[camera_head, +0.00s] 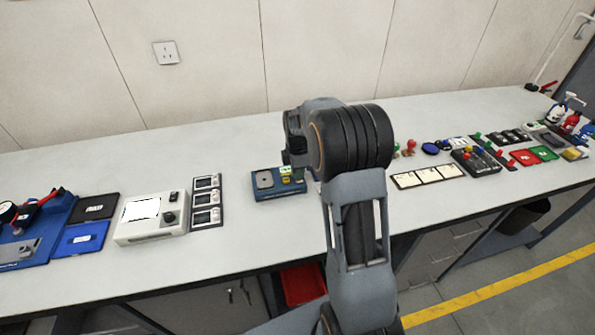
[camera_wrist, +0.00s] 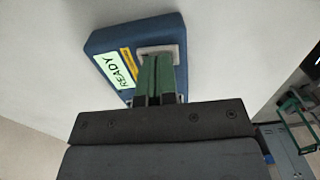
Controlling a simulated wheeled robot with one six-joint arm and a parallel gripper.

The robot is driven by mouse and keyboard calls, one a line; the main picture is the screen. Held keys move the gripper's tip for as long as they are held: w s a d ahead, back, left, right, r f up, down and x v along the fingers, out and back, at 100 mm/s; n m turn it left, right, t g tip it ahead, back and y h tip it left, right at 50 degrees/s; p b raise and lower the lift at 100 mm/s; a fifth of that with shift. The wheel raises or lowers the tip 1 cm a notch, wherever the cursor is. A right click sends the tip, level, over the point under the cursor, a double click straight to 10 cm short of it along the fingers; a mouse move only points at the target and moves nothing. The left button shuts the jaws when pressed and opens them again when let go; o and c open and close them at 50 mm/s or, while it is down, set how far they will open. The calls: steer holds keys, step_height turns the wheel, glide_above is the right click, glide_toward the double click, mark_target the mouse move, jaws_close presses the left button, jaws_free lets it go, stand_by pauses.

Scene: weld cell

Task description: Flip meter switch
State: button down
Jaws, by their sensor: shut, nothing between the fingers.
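A blue unit (camera_head: 280,195) lies on the bench just left of my arm in the head view. It carries a grey part on its left and a pale green label on its right. In the wrist view the blue unit (camera_wrist: 105,40) shows a label reading "READY", a yellow strip and a light plate (camera_wrist: 178,48). My gripper (camera_wrist: 158,62) is shut and empty, with its green fingertips over that plate. The fingers hide most of the plate, so I cannot tell the switch's position or whether they touch it.
A white box with a screen and knob (camera_head: 150,217) and a panel of three modules (camera_head: 207,202) stand left. A white card strip (camera_head: 428,176) and a box with coloured knobs (camera_head: 476,162) lie right. The wall is behind; bare bench lies in front.

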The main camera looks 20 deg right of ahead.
step_height(320, 180, up, 14)
steer(key=w+p, duration=0.2)
steer(key=shift+d, duration=0.15)
stand_by(0.4)
steer(key=shift+f, duration=0.1)
stand_by(0.4)
